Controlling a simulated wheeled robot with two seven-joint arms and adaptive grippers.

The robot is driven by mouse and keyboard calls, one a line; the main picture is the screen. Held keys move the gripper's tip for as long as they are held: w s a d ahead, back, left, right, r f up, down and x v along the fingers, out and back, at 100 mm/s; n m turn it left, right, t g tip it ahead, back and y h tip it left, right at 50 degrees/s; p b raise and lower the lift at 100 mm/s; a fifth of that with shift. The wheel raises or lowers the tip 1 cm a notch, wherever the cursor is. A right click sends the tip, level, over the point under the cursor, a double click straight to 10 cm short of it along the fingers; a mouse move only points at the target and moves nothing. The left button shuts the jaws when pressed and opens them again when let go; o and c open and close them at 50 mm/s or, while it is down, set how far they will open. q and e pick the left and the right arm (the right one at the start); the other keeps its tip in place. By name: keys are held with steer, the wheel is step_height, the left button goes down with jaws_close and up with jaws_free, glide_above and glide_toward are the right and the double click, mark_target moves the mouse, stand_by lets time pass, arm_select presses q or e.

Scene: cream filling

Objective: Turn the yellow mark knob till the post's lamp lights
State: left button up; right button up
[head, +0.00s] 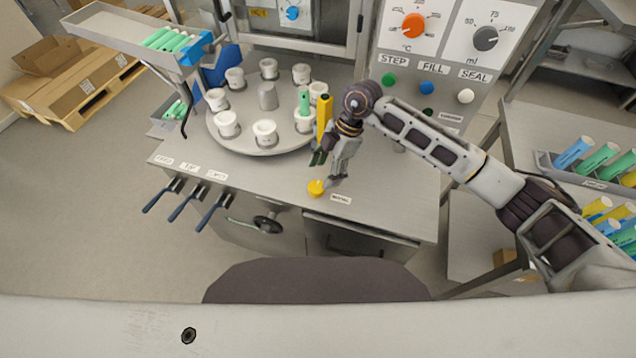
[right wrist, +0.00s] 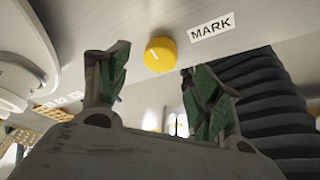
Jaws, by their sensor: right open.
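The yellow mark knob (head: 316,188) sits on the front part of the steel table, beside a small label. My right gripper (head: 325,172) is open just above and behind the knob, pointing down. In the right wrist view its green-padded fingers (right wrist: 155,62) stand apart, with the knob showing between their tips; I see no clear contact. A yellow post (head: 324,118) with a dark top stands at the turntable's right edge; I cannot make out a lit lamp. My left gripper is out of view.
A round turntable (head: 245,137) with several white cups stands behind the knob. A control panel (head: 436,60) with dials and buttons rises at the back right. Blue-handled levers (head: 187,206) stick out at the table's front left. The tabletop left of the knob is clear.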

mark_target(317, 186)
steer(key=shift+x, duration=3.05)
steer(key=c, duration=1)
